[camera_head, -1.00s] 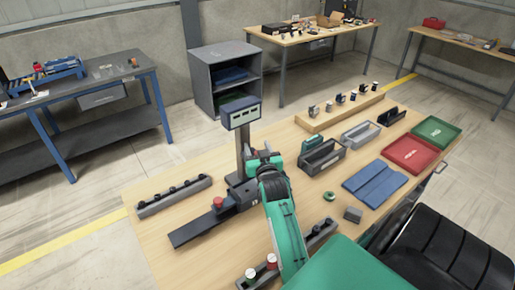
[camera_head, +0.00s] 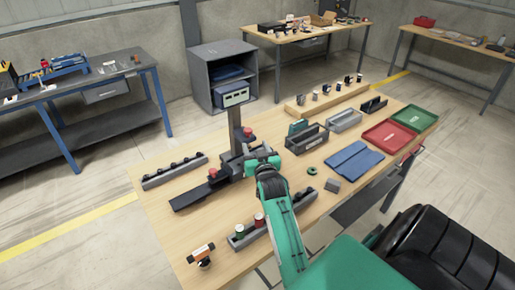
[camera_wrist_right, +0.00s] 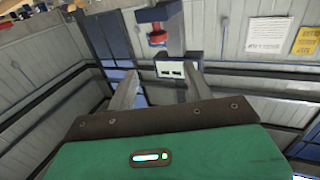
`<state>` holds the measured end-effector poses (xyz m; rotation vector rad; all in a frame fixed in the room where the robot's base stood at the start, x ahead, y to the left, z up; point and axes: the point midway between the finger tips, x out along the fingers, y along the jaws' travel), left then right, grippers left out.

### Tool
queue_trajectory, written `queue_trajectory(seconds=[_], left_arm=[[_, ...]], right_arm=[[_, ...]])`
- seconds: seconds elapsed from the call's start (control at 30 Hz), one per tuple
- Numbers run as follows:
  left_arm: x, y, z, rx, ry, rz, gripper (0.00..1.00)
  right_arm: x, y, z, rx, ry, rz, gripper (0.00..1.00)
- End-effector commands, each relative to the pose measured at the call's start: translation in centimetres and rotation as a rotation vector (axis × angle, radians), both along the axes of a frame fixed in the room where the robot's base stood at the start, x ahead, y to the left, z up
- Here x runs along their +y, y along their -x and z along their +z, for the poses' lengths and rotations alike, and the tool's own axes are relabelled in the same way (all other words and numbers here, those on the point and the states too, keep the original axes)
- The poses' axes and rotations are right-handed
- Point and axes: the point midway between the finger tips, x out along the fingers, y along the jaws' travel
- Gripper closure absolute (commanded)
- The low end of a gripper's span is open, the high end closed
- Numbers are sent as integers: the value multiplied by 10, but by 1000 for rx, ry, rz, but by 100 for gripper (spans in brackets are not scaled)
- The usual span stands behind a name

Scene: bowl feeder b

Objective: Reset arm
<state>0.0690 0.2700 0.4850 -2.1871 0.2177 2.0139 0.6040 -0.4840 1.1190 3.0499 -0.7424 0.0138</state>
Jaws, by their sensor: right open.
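My right gripper (camera_head: 263,161) is open at the end of my green arm, over the workbench (camera_head: 225,240) and just right of the grey post (camera_head: 236,130) in the head view. In the right wrist view its two grey fingers (camera_wrist_right: 158,90) stand apart with nothing held between them. Beyond them are a white display box (camera_wrist_right: 178,70) and a red part (camera_wrist_right: 157,37) on a grey post. The arm hides part of the bench in the head view. My left gripper is not in view.
A dark bar with a red knob (camera_head: 212,174) lies left of the post. A grey rail with two capped pieces (camera_head: 259,220) sits near my forearm. An orange and white device (camera_head: 201,253) is at the front corner. Grey bins (camera_head: 306,139), a blue mat (camera_head: 356,160) and a red tray (camera_head: 390,138) lie right.

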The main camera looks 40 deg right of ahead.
Motion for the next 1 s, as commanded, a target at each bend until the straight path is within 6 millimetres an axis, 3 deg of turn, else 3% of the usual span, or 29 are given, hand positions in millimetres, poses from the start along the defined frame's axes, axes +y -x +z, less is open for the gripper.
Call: queue_trajectory(seconds=[0.4,0.67,0.77,0.87,1.0], left_arm=[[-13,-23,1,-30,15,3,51],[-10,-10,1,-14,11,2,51],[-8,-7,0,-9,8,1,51],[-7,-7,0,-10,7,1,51],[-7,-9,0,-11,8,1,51]], right_arm=[[0,0,0,-1,0,0,48],[10,6,-7,46,-4,22,48],[33,21,-24,151,-17,69,48],[68,48,-48,308,-38,139,48],[123,101,-82,551,-73,242,48]])
